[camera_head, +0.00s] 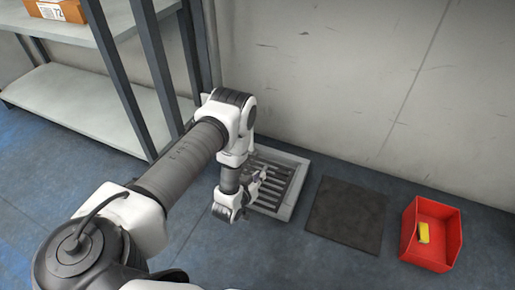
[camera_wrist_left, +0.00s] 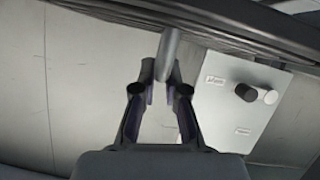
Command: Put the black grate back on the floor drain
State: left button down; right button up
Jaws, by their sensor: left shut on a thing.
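A light square frame of the floor drain (camera_head: 289,209) lies on the floor against the wall. Dark slats of the black grate (camera_head: 273,193) show within its outline, partly hidden by my left arm. I cannot tell whether the grate sits flush or is held slightly above. My left gripper (camera_head: 262,176) is over the slats, pointing away from the head camera. In the left wrist view, the fingers of this gripper (camera_wrist_left: 165,85) are closed around a grey bar (camera_wrist_left: 168,52), which appears to be part of the grate. Dark bars cross the top there. My right gripper is not in view.
A flat dark mat (camera_head: 345,216) lies right of the drain. A red bin (camera_head: 449,247) holding a yellow object (camera_head: 424,232) stands farther right. A metal shelf (camera_head: 75,104) with a cardboard box (camera_head: 58,9) is at left. The wrist view shows a pale panel with knobs (camera_wrist_left: 243,103).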

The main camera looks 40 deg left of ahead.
aim_at(267, 170)
pick_arm(q)
jog(key=w+b, duration=0.1)
jog(key=w, duration=0.1)
jog(key=w+a+b, duration=0.1)
jog(key=w, duration=0.2)
jog(key=w+a+b, duration=0.1)
jog(key=w+b, duration=0.1)
jog(key=w, duration=0.1)
jog(key=shift+f, duration=0.15)
notch_tip(267, 170, down, 4)
jog(key=b, duration=0.3)
jog(key=shift+w+r+b, duration=0.1)
jog(key=shift+r+b, duration=0.15)
jog(key=shift+b, duration=0.05)
jog(key=shift+f+b, duration=0.55)
jog(key=shift+f, duration=0.35)
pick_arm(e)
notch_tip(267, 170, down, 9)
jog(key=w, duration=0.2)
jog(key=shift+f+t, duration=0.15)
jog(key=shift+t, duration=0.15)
pick_arm(q)
jog(key=c, duration=1.1)
grip_release()
jog(key=shift+c, duration=0.2)
jog(key=v, duration=1.2)
